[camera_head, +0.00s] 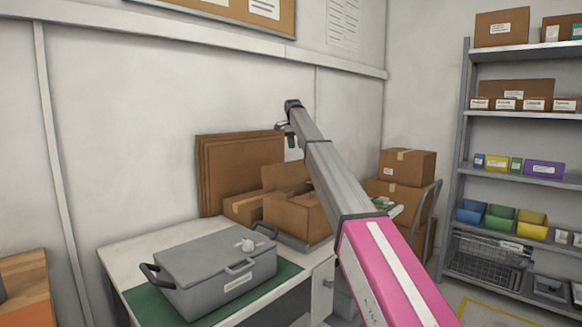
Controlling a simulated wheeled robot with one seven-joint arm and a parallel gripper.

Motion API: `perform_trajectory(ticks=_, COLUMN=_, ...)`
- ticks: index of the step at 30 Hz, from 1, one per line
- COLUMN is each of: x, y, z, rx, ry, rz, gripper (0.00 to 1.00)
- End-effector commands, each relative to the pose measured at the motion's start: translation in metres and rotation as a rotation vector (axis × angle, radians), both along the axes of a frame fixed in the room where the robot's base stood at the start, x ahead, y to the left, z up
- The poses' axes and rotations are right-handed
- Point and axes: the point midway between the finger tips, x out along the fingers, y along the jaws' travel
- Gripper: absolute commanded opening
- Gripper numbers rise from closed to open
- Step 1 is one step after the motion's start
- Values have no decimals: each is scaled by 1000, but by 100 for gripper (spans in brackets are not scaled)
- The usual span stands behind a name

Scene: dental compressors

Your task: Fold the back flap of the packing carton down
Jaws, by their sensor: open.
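The packing carton (292,217) is a brown cardboard box at the right end of the white table, behind and right of the grey case. Its back flap (287,178) stands up behind the opening. My arm crosses in front of the carton's right side and hides part of it. My gripper (289,139) is at the arm's far end, above the carton and apart from it, at about the height of the top edge of the flat cardboard sheets. It is small in view and appears empty.
A grey lidded case (215,272) with black handles sits on a green mat (143,306). Flat cardboard sheets (240,160) lean on the wall behind another closed box (240,208). Stacked boxes (405,165) stand right of the table, and a shelf rack (520,113) stands further right.

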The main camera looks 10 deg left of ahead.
Motion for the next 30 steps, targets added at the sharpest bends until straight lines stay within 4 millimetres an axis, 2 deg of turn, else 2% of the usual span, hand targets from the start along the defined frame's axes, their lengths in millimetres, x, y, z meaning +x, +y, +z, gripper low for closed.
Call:
perform_trajectory(ticks=8, x=-3, y=-2, z=-20, rx=0, ry=1, rz=-1, gripper=53)
perform_trajectory(ticks=22, x=-9, y=-10, z=-96, rx=0, ry=1, rz=0, gripper=53)
perform_trajectory(ticks=30, x=-9, y=-11, z=-106, rx=0, ry=0, rz=0, gripper=53)
